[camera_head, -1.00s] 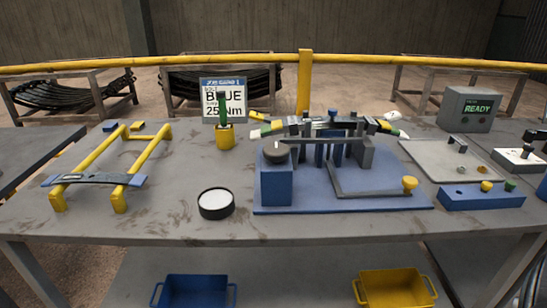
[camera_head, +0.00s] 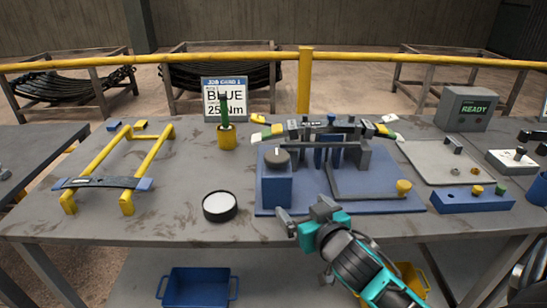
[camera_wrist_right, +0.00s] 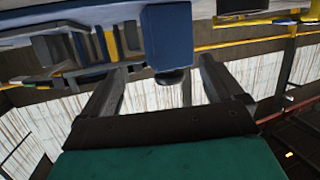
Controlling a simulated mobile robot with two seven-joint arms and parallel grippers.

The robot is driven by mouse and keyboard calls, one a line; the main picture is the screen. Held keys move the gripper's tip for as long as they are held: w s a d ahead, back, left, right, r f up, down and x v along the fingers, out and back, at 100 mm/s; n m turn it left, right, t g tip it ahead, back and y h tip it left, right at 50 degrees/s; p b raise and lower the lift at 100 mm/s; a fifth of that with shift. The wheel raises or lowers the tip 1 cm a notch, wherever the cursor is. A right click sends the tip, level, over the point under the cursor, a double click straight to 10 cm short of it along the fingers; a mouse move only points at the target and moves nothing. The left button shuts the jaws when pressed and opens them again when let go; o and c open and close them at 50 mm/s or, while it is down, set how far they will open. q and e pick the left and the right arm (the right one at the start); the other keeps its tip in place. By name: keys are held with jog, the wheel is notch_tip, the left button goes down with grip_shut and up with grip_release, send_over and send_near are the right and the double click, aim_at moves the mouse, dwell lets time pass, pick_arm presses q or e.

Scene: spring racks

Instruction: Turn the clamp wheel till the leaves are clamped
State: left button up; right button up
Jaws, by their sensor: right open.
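The clamp wheel (camera_head: 276,158) is a dark round knob on top of a blue block (camera_head: 277,186) at the left of the blue clamp fixture (camera_head: 382,205). The leaves (camera_head: 305,131) lie as a stack across the fixture's uprights, with coloured ends. My right gripper (camera_head: 303,212) is open and empty, in front of the block near the fixture's front edge and apart from the wheel. In the right wrist view, tilted upside down, the wheel (camera_wrist_right: 173,77) and block (camera_wrist_right: 167,35) appear between the spread fingers (camera_wrist_right: 165,68). My left gripper is out of view.
A grey bar with a yellow knob (camera_head: 404,187) runs along the fixture's front right. A round black-rimmed dish (camera_head: 220,207) sits left of the fixture. A yellow stand (camera_head: 94,165) is farther left. A READY box (camera_head: 467,109) and a tray (camera_head: 438,169) stand right.

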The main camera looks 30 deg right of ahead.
aim_at(273, 151)
jog(key=w+d+r+t, duration=0.1)
jog(key=w, duration=0.4)
jog(key=w+r+t+y, duration=0.1)
jog(key=w+r, duration=0.1)
jog(key=w, duration=0.3)
jog(key=w+d+r+t, duration=0.1)
jog(key=w+r, duration=0.1)
jog(key=w, duration=0.4)
jog(key=shift+w+d+n+t+y+p, duration=0.1)
jog(key=shift+d+n+t+y+p, duration=0.2)
jog(key=shift+n+p, duration=0.1)
jog(key=shift+c, duration=0.2)
jog(key=c, duration=0.9)
